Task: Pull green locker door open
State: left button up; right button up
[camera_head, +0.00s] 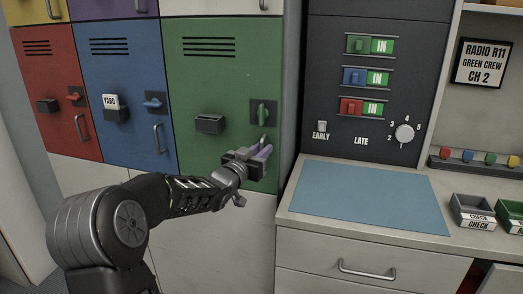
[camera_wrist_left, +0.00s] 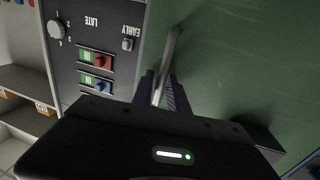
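The green locker door (camera_head: 222,85) stands flush in the locker front, with vent slots, an empty card holder and a green latch (camera_head: 263,112). Its metal handle (camera_head: 263,140) is mostly hidden behind my left gripper (camera_head: 262,158). In the left wrist view the handle bar (camera_wrist_left: 172,45) runs down between the purple fingers of my left gripper (camera_wrist_left: 163,92). The fingers sit close against both sides of the bar and look shut on it. The green door (camera_wrist_left: 235,60) fills the right of that view. My right gripper is in neither view.
Blue (camera_head: 120,75) and red (camera_head: 50,85) locker doors are at the left. A dark panel (camera_head: 375,90) with coloured switches and a dial stands right of the green locker. Below it is a counter with a blue mat (camera_head: 365,200) and small trays (camera_head: 473,212).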

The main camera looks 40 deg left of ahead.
pick_arm(q)
grip_shut()
dwell(1.4)
